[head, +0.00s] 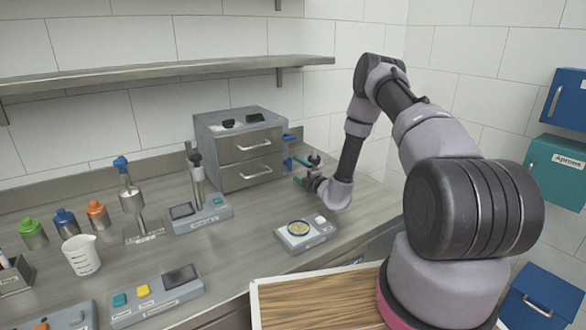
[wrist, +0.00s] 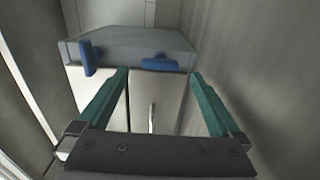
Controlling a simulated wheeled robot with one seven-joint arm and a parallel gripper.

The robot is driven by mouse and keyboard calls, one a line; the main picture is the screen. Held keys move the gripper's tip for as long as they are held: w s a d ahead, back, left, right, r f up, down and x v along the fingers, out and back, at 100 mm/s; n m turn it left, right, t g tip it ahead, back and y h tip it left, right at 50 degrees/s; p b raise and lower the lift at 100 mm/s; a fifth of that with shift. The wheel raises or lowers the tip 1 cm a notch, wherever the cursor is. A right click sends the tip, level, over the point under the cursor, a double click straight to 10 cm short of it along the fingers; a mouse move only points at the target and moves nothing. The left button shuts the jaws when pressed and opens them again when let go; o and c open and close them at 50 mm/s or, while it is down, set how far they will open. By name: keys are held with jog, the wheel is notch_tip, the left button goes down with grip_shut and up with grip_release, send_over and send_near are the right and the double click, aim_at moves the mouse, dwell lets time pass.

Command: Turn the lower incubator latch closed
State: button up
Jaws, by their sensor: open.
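The incubator (head: 238,178) is a grey box with two stacked doors and bar handles at the back of the bench. Its blue upper latch (head: 289,137) sticks out sideways at the right edge. The blue lower latch (head: 287,163) stands about upright near my fingers. The wrist view is turned on its side: the upper latch (wrist: 87,58) shows at left, the lower latch (wrist: 160,64) between and beyond my fingertips. My gripper (head: 297,170) has teal fingers spread apart and empty at the incubator's right side. It also shows in the wrist view (wrist: 160,74). Contact with the latch is not visible.
A small grey device with a round dish (head: 299,228) sits on the bench below my gripper. A stand device (head: 203,215) stands left of the incubator. A shelf (head: 170,73) runs above. The tiled wall is close behind and to the right.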

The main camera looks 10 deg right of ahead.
aim_at(291, 165)
jog(key=shift+x, duration=1.9)
jog(key=c, duration=1.3)
